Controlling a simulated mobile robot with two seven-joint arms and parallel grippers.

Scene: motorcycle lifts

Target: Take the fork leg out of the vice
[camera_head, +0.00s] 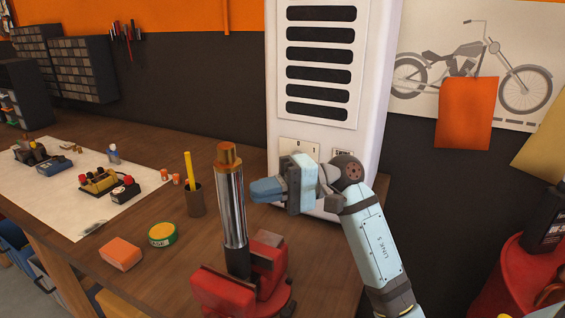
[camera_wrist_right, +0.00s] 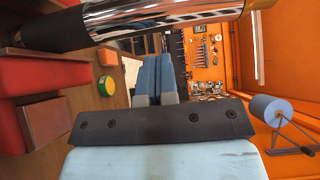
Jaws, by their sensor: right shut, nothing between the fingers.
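The fork leg (camera_head: 233,207) stands upright in the red vice (camera_head: 226,289) on the wooden bench. It has a chrome tube, a brass-coloured top and a black lower part between the vice jaws. My right gripper (camera_head: 254,191) is just right of the chrome tube, level with its upper half, shut and empty. In the right wrist view the fork leg (camera_wrist_right: 150,18) runs across the top, the red vice (camera_wrist_right: 38,75) is at the left, and the shut blue fingers of my right gripper (camera_wrist_right: 154,75) point away beside the tube. My left gripper is not in view.
A cup with a yellow pencil (camera_head: 195,199), a green-and-yellow tin (camera_head: 162,235) and an orange block (camera_head: 120,254) stand left of the vice. A white cabinet (camera_head: 375,60) stands behind my right gripper. A pale mat (camera_head: 55,205) holds small parts at the far left.

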